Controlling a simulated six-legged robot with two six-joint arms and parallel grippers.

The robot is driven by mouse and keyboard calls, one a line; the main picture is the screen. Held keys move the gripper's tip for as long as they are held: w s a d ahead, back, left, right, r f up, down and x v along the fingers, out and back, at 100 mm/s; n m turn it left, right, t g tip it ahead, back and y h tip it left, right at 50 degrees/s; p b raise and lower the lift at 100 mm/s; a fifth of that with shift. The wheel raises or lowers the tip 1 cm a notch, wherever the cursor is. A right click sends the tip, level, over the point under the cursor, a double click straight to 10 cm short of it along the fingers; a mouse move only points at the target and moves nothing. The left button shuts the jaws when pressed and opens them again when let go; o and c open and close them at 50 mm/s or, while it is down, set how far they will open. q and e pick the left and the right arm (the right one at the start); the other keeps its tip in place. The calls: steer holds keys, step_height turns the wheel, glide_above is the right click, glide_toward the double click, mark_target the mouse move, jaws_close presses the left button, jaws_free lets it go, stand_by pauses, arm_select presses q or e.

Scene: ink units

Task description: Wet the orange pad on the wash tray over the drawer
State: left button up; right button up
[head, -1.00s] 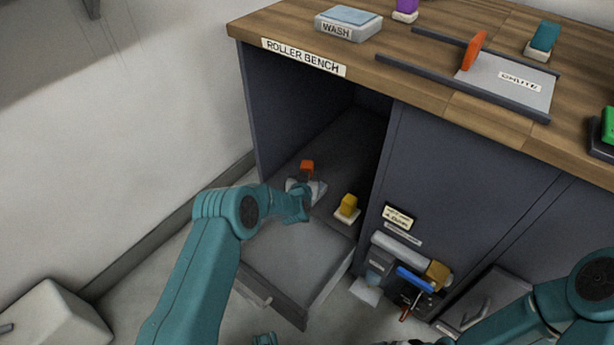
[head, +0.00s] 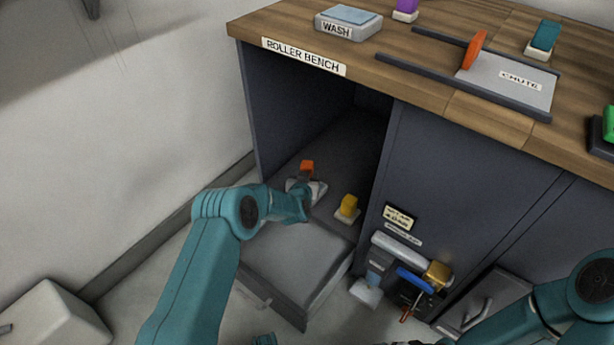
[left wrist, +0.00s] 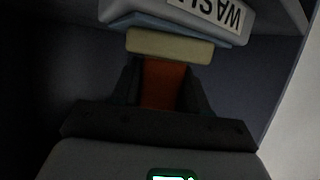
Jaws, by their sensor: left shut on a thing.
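In the left wrist view my left gripper (left wrist: 163,90) is shut on the orange handle (left wrist: 163,84) of the orange pad. The pad's cream face (left wrist: 170,46) lies just beyond the fingertips, close to the blue top of a wash tray (left wrist: 225,14). I cannot tell whether they touch. In the head view the orange handle (head: 307,166) shows inside the dark open bay, above the drawer (head: 300,262). My left gripper (head: 308,180) is small there and partly hidden by its wrist.
A yellow pad (head: 348,205) stands right of my left gripper in the bay. Another tray labelled WASH (head: 336,32) is on the wooden bench top (head: 430,90), with a chute (head: 515,85) and other coloured pads. The bay's side walls are close; a white wall is at left.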

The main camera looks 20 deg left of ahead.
mark_target(307, 164)
steer(key=shift+r, duration=0.1)
arm_select(q)
steer(key=shift+r+p, duration=2.15)
steer(key=shift+r, duration=1.3)
arm_select(e)
step_height(307, 164, up, 4)
steer(key=shift+r, duration=0.1)
arm_select(q)
steer(key=shift+r, duration=0.1)
